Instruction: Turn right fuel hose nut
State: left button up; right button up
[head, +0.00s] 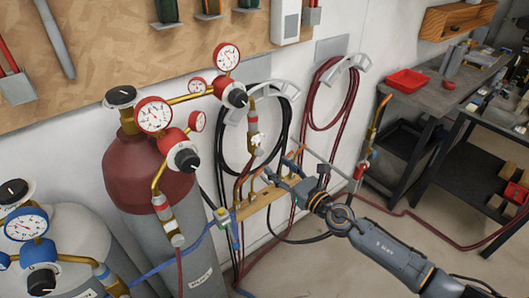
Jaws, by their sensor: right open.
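A pale nut (256,140) sits on the brass fitting of the right-hand regulator outlet, with a dark red hose below it; it looks like the right fuel hose nut. My right gripper (279,166) is open and empty, below and to the right of this nut. Its fingers point toward the upper left, apart from the nut in the picture; the depth gap is hard to judge. A second brass hose fitting (163,207) hangs from the left-hand regulator on the red cylinder (145,175). My left gripper is not in view.
Pressure gauges (227,56) and a dark knob (237,95) sit above the nut. A wooden rack (262,203) is just below my right gripper. Coiled hoses hang on the wall behind. A torch (363,165) stands to the right. Open floor lies in front.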

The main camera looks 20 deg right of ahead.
aim_at(261, 152)
jog(key=x, duration=0.7)
jog(key=shift+w+a+f, duration=0.1)
jog(key=shift+w, duration=0.05)
grip_shut()
